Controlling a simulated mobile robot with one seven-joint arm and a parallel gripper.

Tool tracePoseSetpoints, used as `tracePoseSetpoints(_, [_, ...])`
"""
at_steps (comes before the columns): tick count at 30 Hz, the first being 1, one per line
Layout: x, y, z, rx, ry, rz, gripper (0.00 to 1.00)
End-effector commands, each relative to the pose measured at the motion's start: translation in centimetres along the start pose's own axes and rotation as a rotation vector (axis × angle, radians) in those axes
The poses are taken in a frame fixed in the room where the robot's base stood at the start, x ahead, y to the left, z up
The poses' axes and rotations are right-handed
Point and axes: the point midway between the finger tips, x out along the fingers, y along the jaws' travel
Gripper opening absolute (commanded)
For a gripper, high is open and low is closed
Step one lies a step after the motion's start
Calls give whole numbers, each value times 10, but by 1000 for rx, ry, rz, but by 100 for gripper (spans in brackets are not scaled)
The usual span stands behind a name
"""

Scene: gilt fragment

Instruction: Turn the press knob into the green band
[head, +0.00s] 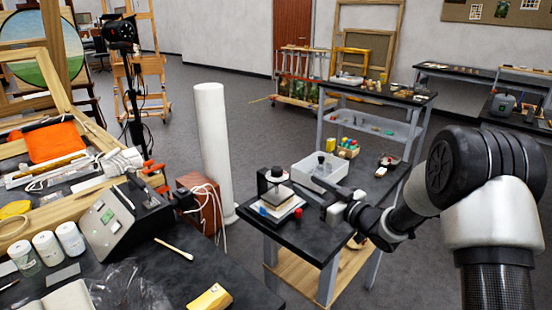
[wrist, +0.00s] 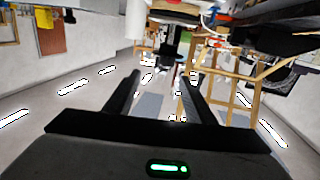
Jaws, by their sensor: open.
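The press (head: 278,192) stands on the dark-topped cart in the middle of the head view. It has a black frame, a pale plate and a round dark knob (head: 278,171) on top. A red button or ball (head: 298,213) sits at its front right corner. I cannot make out a green band on it. My gripper (head: 322,192) is just right of the press, apart from the knob as far as I can tell. In the wrist view my gripper (wrist: 164,76) has its two dark fingers spread, with nothing held between them. The knob is not clearly identifiable there.
A white tray (head: 320,171) stands close behind the press, with a small box of coloured items (head: 348,148) beyond. A white column (head: 211,150) rises left of the cart. A bench at left holds a slanted control box (head: 122,222), jars and tools. Grey floor (head: 260,115) is open behind.

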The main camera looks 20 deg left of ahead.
Motion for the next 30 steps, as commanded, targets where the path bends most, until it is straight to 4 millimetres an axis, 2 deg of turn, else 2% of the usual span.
tracePoseSetpoints(3, [5,-10,4,16,26,-40,50])
tracePoseSetpoints(8, [21,-12,4,16,30,-46,50])
tracePoseSetpoints(24, [135,-16,2,14,29,-43,50])
tracePoseSetpoints(30, [164,-17,0,16,29,-42,50])
